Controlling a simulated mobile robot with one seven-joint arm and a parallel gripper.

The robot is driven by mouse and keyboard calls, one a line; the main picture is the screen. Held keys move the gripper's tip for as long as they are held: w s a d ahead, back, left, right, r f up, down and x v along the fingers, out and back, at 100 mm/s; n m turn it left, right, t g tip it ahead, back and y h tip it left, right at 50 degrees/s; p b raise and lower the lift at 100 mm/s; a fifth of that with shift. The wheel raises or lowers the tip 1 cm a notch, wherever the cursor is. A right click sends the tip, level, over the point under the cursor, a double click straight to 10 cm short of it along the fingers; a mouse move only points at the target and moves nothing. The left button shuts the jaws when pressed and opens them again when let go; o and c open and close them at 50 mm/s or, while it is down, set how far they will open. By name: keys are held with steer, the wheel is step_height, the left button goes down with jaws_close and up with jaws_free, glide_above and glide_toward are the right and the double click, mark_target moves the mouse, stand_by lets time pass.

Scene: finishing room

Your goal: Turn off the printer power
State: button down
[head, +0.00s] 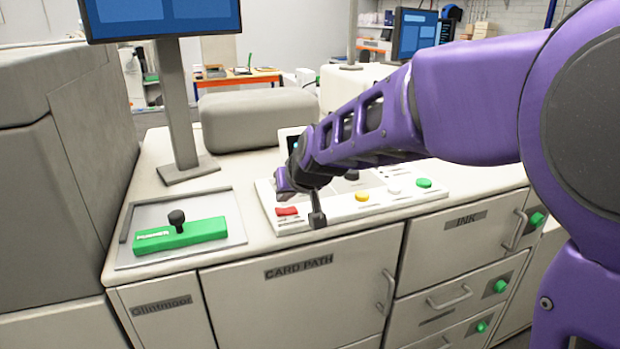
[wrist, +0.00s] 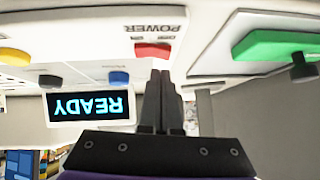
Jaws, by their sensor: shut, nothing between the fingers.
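The red power switch (head: 286,211) sits at the left front of the white control panel (head: 345,212) on the printer. In the wrist view the red switch (wrist: 152,50) shows upside down, with the label POWER and small marks beside it. The printer's display (wrist: 88,105) is lit and reads READY. My gripper (head: 317,218) is over the panel's front, just right of the switch, fingers pointing down. In the wrist view my gripper (wrist: 161,75) is shut and empty, its tips close to the switch; contact cannot be told. Which way the switch is tipped is unclear.
A green bar with a black knob (head: 180,235) lies in a tray (head: 232,215) to the left. A monitor stand (head: 188,170) rises behind the tray.

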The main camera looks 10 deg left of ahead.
steer(key=shift+a+f, duration=0.1)
steer(key=shift+f, duration=0.5)
steer(key=shift+f+b, duration=0.1)
steer(key=shift+b, duration=0.2)
steer(key=shift+f+b, duration=0.2)
steer(key=shift+b, duration=0.1)
steer(key=shift+s+a, duration=0.15)
steer(key=shift+f, duration=0.1)
steer(key=shift+d+b, duration=0.3)
steer(key=shift+b, duration=0.1)
steer(key=shift+w+d+b, duration=0.35)
steer(key=shift+w+d, duration=0.1)
steer(key=shift+d, duration=0.05)
steer(key=shift+r, duration=0.2)
